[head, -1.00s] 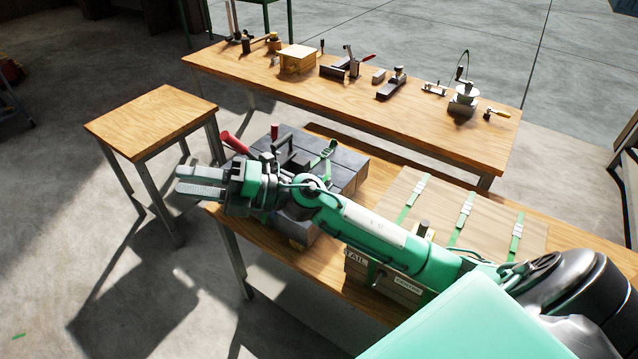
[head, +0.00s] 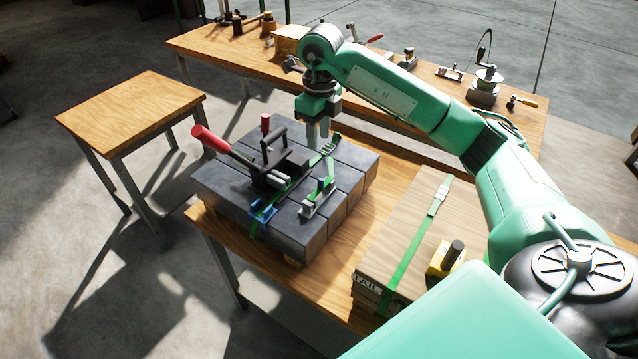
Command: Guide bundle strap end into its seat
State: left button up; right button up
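A bundle of dark grey blocks (head: 225,188) sits on the near wooden bench. My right gripper (head: 318,146) points down over the back right of the bundle, close to the strap piece. A gap shows between its fingers; contact cannot be told. My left gripper is out of view.
A wooden crate with a green strap (head: 405,245) and a yellow block with a dark knob (head: 445,260) stand right of the bundle. A bare small table (head: 130,105) is at the left. The back bench (head: 220,50) holds several tools.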

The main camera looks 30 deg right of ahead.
jog(key=p, duration=0.2)
send_over(321, 179)
notch_tip(321, 179, down, 5)
jog(key=shift+s+r, duration=0.15)
notch_tip(321, 179, down, 2)
jog(key=shift+f, duration=0.25)
jog(key=shift+a+f+p, duration=0.1)
jog(key=shift+f+p, duration=0.4)
jog(key=shift+f, duration=0.25)
notch_tip(321, 179, down, 4)
jog(key=shift+r+p, duration=0.2)
jog(key=shift+p, duration=0.55)
jog(key=shift+f, duration=0.35)
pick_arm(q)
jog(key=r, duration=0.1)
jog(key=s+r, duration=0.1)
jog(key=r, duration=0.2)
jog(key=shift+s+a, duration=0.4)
pick_arm(e)
grip_shut()
